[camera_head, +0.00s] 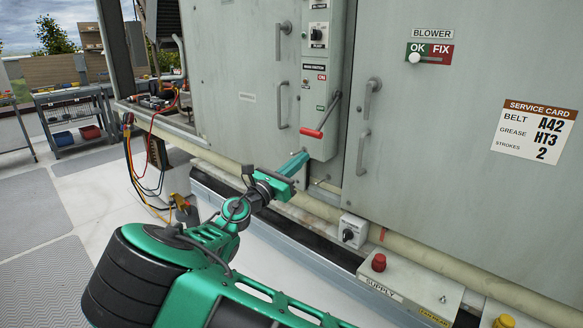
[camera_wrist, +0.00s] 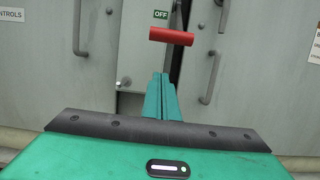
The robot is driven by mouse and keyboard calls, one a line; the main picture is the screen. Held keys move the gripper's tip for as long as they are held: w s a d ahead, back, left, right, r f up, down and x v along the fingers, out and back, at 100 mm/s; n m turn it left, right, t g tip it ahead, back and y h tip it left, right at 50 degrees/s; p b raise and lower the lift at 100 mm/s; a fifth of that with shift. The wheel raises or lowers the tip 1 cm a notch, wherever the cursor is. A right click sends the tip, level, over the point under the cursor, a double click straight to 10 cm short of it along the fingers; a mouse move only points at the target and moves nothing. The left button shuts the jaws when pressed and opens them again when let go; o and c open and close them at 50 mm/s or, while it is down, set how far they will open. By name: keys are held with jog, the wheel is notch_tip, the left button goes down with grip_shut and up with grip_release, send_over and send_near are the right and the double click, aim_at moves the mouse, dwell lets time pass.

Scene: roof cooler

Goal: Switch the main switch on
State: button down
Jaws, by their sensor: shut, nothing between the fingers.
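The main switch box (camera_head: 323,95) is a narrow grey case on the cabinet, with an ON label near its top and an OFF label lower down. Its lever (camera_head: 329,113) on the right side slants down to a red grip (camera_head: 311,132), at the OFF end. The red grip also shows in the wrist view (camera_wrist: 171,36), lying sideways just below the green OFF label (camera_wrist: 160,15). My gripper (camera_head: 302,158) is shut and empty, a little below the red grip and apart from it. Its green fingers (camera_wrist: 161,80) point up toward the grip in the wrist view.
Cabinet door handles (camera_head: 365,150) stand out on both sides of the switch. A pipe (camera_head: 400,240) runs along the cabinet base. Wires (camera_head: 155,150) hang at the left.

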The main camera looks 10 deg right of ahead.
jog(key=shift+w+d+r, duration=0.25)
jog(key=shift+d+r, duration=0.1)
jog(key=shift+r, duration=0.4)
jog(key=shift+w+d+r, duration=0.25)
jog(key=shift+d+r, duration=0.1)
jog(key=shift+r, duration=0.45)
jog(key=shift+w+d+r, duration=0.25)
jog(key=shift+d+r, duration=0.1)
jog(key=shift+r, duration=0.4)
jog(key=shift+a+r, duration=0.1)
